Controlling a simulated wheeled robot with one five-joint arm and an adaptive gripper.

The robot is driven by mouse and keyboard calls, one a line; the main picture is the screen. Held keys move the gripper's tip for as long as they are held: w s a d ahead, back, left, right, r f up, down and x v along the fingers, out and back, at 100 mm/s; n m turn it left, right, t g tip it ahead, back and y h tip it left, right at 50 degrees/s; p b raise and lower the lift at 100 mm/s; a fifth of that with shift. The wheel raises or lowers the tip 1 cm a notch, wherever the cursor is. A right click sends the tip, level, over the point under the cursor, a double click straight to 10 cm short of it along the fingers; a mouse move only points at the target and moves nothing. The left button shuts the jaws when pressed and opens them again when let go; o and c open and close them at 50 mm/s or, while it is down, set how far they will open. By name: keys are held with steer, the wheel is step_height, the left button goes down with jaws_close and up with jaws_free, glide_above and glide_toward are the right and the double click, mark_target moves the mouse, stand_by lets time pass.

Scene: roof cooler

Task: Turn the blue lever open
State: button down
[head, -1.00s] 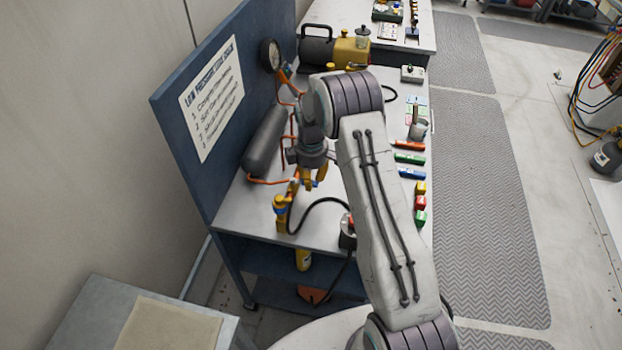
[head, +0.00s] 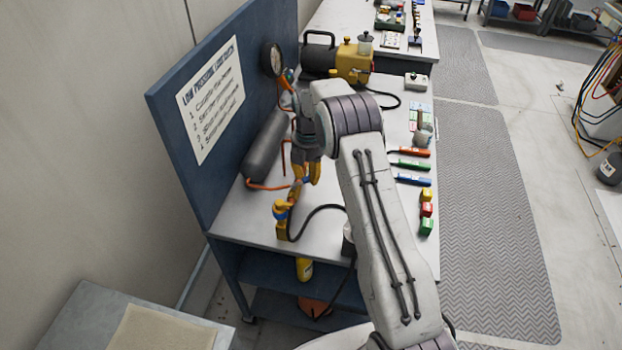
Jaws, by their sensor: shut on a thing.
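My gripper (head: 307,181), with yellow fingers, points down over the near left part of the bench. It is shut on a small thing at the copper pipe. A bit of blue, seemingly the blue lever (head: 297,183), shows at the fingertips. The fingers hide most of it, and I cannot tell its angle. A yellow fitting (head: 282,228) with a blue part stands just nearer, at the bench's front left, with a black hose running from it.
A grey cylinder (head: 264,150) lies left of the gripper, by the blue panel (head: 190,178) with its instruction sheet. A round gauge (head: 271,58) and yellow pump (head: 353,62) are behind. Coloured markers (head: 410,165) and small blocks (head: 427,210) lie on the right.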

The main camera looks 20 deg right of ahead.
steer(key=shift+w+a+f+n, duration=0.1)
steer(key=shift+w+a+n, duration=0.15)
steer(key=shift+n, duration=0.45)
steer(key=shift+w+a+n, duration=0.1)
steer(key=shift+w+n, duration=0.2)
steer(key=shift+n, duration=0.4)
steer(key=c, duration=0.9)
jaws_free()
steer(key=shift+w, duration=0.1)
steer(key=shift+c, duration=0.2)
step_height(320, 180, up, 12)
steer(key=shift+o, duration=0.2)
